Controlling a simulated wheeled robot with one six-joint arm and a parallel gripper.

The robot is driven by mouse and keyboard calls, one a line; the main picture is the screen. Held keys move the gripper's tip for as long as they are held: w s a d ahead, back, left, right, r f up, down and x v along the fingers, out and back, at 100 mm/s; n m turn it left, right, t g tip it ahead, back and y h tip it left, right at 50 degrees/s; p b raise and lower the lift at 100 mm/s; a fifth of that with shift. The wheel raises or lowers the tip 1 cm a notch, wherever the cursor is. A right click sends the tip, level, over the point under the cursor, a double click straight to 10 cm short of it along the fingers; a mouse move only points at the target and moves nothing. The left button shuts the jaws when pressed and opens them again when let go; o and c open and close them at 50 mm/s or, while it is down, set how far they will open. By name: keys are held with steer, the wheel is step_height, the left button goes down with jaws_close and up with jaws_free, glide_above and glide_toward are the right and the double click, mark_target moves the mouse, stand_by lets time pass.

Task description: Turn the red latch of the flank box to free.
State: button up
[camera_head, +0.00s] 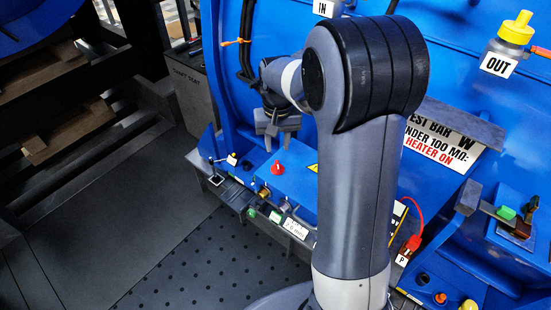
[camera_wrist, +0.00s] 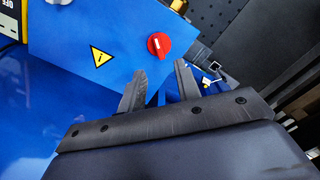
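The red latch (camera_head: 277,168) is a small red knob on the top face of the blue flank box (camera_head: 295,186). In the wrist view the red latch (camera_wrist: 159,45) is a round red knob with a pale mark, beside a yellow warning triangle on the blue face (camera_wrist: 75,30). My gripper (camera_head: 277,138) hangs above the box, a little above the latch in the head view. In the wrist view my gripper (camera_wrist: 161,77) has its two fingers apart with nothing between them. The latch lies just beyond the fingertips, and I see no contact.
My arm hides part of the box's right side. A small blue bracket (camera_head: 212,150) with levers stands left of the latch. A sign plate (camera_head: 445,140) and a red-capped lead (camera_head: 413,243) are at right. The perforated floor (camera_head: 200,265) in front is clear.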

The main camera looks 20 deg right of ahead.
mark_target(277, 163)
step_height(277, 163, down, 7)
steer(key=shift+f+p, duration=0.1)
steer(key=shift+p, duration=0.2)
steer(key=shift+c, duration=0.4)
jaws_close()
